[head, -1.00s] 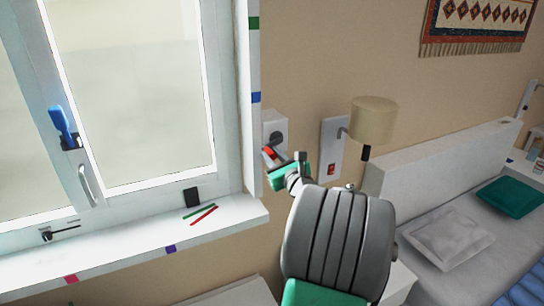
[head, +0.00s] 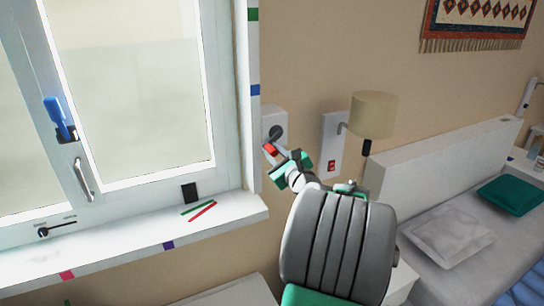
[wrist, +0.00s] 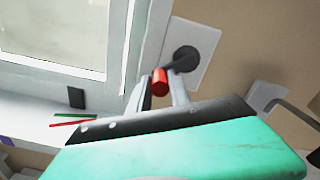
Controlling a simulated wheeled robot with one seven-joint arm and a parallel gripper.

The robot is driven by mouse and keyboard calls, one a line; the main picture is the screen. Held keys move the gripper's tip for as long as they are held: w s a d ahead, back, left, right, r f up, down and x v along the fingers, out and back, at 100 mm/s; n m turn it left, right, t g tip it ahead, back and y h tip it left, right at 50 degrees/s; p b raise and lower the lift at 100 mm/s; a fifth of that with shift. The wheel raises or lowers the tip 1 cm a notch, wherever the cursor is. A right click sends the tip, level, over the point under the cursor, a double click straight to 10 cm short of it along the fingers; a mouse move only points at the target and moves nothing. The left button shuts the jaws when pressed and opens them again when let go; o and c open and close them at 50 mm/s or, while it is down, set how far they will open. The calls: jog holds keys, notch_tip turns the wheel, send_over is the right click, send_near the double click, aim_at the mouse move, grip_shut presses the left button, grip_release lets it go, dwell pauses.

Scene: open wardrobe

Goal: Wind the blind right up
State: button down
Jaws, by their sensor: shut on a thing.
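A white plate on the wall right of the window carries a dark round crank hub (head: 275,132). A red crank knob (head: 270,149) sits just below the hub. My gripper (head: 278,156) reaches up to it and is shut on the knob. In the wrist view the red knob (wrist: 161,83) lies between the two finger ends of my gripper (wrist: 163,92), with the dark hub (wrist: 184,60) above and to the right. The window panes (head: 130,90) look pale and plain; I cannot tell the blind apart from the glass.
The window frame edge (head: 250,120) stands close left of my gripper. Red and green sticks (head: 202,211) and a black block (head: 189,193) are on the sill. A lamp (head: 373,117) and a switch plate (head: 332,150) are on the wall to the right. A bed lies beyond.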

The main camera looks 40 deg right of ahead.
jog(key=s+d+n+b, duration=0.2)
jog(key=d+n+b, duration=0.5)
jog(key=n+b, duration=1.2)
jog(key=a+r+n+b, duration=0.1)
jog(key=r+n+b, duration=0.3)
jog(key=n, duration=0.9)
jog(key=a+r+n+b, duration=0.2)
jog(key=r+n+b, duration=0.2)
jog(key=n, duration=1)
jog(key=shift+w+a+b, duration=0.15)
jog(key=shift+w+b, duration=0.3)
jog(key=shift+b, duration=0.3)
jog(key=shift+r+n, duration=0.1)
jog(key=shift+n, duration=0.2)
